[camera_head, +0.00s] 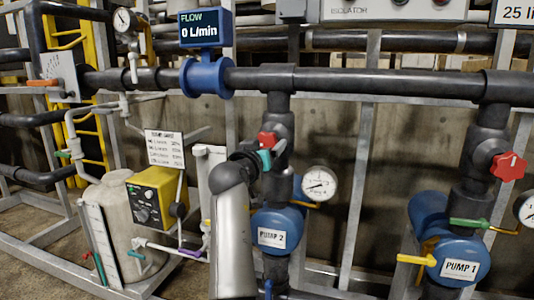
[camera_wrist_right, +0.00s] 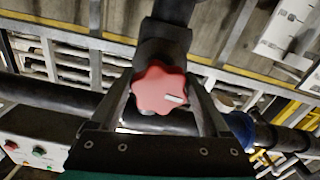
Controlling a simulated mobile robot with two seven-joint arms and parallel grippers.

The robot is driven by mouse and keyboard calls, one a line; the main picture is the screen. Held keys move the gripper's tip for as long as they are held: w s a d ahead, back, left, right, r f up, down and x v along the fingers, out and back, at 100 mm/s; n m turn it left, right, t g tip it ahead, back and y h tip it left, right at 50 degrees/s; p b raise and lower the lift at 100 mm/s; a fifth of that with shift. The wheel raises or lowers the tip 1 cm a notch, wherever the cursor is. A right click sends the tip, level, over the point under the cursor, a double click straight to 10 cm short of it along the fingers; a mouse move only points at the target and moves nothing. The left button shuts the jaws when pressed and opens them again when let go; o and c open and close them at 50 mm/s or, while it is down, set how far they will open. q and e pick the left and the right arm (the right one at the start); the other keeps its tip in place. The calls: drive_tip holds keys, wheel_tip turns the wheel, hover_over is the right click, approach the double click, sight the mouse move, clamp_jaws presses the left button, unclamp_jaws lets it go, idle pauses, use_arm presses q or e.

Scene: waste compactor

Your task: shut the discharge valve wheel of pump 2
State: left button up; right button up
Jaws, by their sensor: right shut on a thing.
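The red, lobed valve wheel of pump 2 (camera_head: 266,139) is on the dark vertical pipe above the blue pump 2 (camera_head: 272,237). It is partly hidden by my right gripper (camera_head: 266,158) in the head view. In the wrist view the wheel (camera_wrist_right: 160,90) sits between the two fingers of my right gripper (camera_wrist_right: 162,96), which is shut on it. A white mark shows on the wheel's face, to the right of its middle. My left gripper is not in view.
Pump 1 (camera_head: 459,262) stands at the right with its own red wheel (camera_head: 508,167). A round gauge (camera_head: 319,184) is just right of the pump 2 pipe. The blue flow display (camera_head: 204,27) reads 0 L/min. A yellow box (camera_head: 156,197) stands left of my arm.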

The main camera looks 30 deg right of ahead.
drive_tip(key=m+b, duration=0.1)
drive_tip(key=m, duration=0.1)
drive_tip(key=shift+m, duration=0.3)
drive_tip(key=m+b, duration=0.1)
drive_tip(key=m, duration=0.1)
drive_tip(key=shift+w+m, duration=0.1)
drive_tip(key=shift+m, duration=0.2)
drive_tip(key=m, duration=0.2)
drive_tip(key=shift+a+m, duration=0.1)
drive_tip(key=shift+m, duration=0.2)
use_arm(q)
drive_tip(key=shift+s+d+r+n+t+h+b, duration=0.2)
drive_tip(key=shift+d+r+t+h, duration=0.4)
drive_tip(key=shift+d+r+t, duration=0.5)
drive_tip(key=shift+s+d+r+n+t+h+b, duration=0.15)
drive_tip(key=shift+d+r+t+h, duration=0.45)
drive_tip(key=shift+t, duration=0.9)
use_arm(e)
drive_tip(key=shift+w+r+m, duration=0.1)
drive_tip(key=shift+r+m, duration=0.05)
drive_tip(key=shift+m, duration=1.95)
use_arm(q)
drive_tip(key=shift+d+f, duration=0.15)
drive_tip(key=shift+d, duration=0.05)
use_arm(e)
drive_tip(key=o, duration=1.2)
